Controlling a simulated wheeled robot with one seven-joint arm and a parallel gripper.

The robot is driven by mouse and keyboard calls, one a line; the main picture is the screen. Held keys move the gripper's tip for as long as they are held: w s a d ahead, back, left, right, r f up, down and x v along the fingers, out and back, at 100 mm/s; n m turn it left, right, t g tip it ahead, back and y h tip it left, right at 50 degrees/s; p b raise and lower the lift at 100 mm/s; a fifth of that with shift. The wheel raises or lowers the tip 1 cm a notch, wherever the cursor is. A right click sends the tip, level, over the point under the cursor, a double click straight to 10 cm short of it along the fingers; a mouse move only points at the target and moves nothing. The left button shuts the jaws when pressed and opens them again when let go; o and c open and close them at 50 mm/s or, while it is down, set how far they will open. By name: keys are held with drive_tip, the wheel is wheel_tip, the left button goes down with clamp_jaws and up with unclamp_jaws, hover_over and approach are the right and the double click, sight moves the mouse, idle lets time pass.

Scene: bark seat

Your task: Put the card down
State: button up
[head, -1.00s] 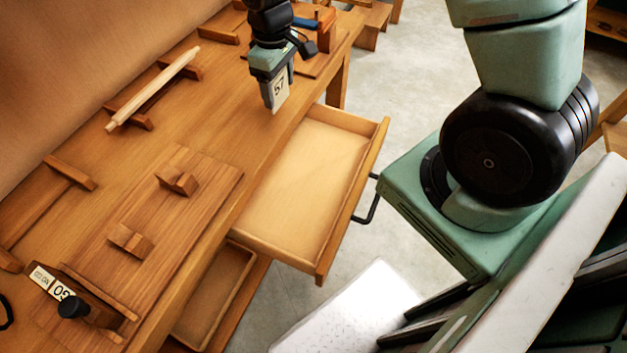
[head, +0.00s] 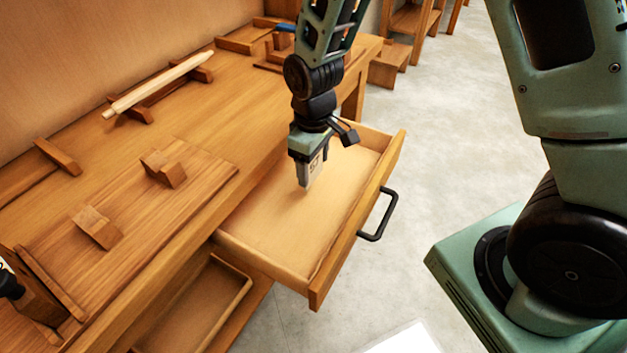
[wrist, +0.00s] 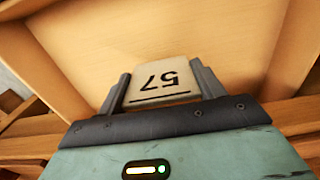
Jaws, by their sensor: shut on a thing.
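In the head view my gripper (head: 308,172) points down over the open drawer (head: 260,203), with the card (head: 315,163) partly hidden by the fingers. The drawer's inside is bare. I cannot tell exactly how far the card is above the drawer floor.
The drawer has a black handle (head: 377,215) on its front. The wooden bench (head: 190,105) carries a pale rod (head: 158,84) on supports and a board with two blocks (head: 163,168). A lower open drawer (head: 195,307) is below.

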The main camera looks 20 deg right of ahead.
sight(313, 180)
drive_tip(key=shift+f, duration=2.2)
drive_tip(key=shift+f+b, duration=0.15)
drive_tip(key=shift+b, duration=0.15)
drive_tip(key=o, duration=1)
